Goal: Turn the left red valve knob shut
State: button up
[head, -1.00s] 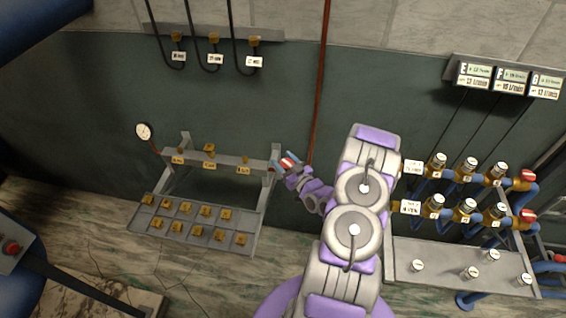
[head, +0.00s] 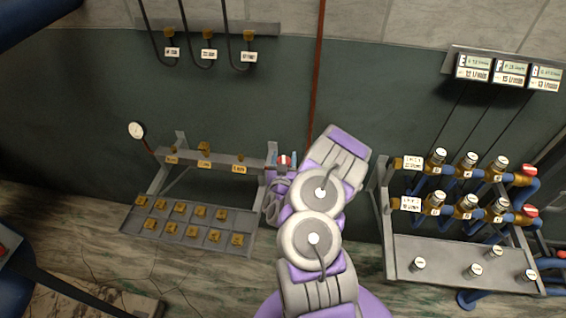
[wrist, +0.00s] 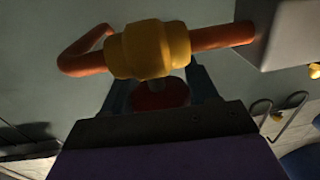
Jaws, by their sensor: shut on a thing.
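The left red valve knob (head: 284,160) sits at the right end of the left rack's rail, low on the dark green wall. In the head view its red face with a white mark shows between two blue fingers. My gripper (head: 284,163) is shut on the knob from the front, one finger on each side. In the wrist view the dark red knob (wrist: 160,96) lies between the fingers, its lower part hidden by my gripper's body. A short stem joins it to a yellow valve body (wrist: 148,50) on a copper-coloured pipe (wrist: 222,36).
A left rack with a tray (head: 184,238) of brass fittings stands beside my arm, with a round gauge (head: 136,130) at its left. A right rack (head: 388,225) carries brass valves, blue pipes and more red knobs (head: 530,212). A thin red pipe (head: 317,85) runs up the wall.

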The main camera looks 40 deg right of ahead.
jog(key=shift+d+m+g+h+b, duration=0.1)
jog(key=shift+m+g+h+b, duration=0.5)
jog(key=shift+g+b, duration=0.1)
jog(key=shift+r+m+g+h+b, duration=0.25)
jog(key=shift+m+g+h+b, duration=0.05)
jog(key=shift+g+h, duration=0.1)
jog(key=o, duration=1)
jog(key=shift+s+d+f, duration=0.1)
jog(key=shift+d, duration=0.05)
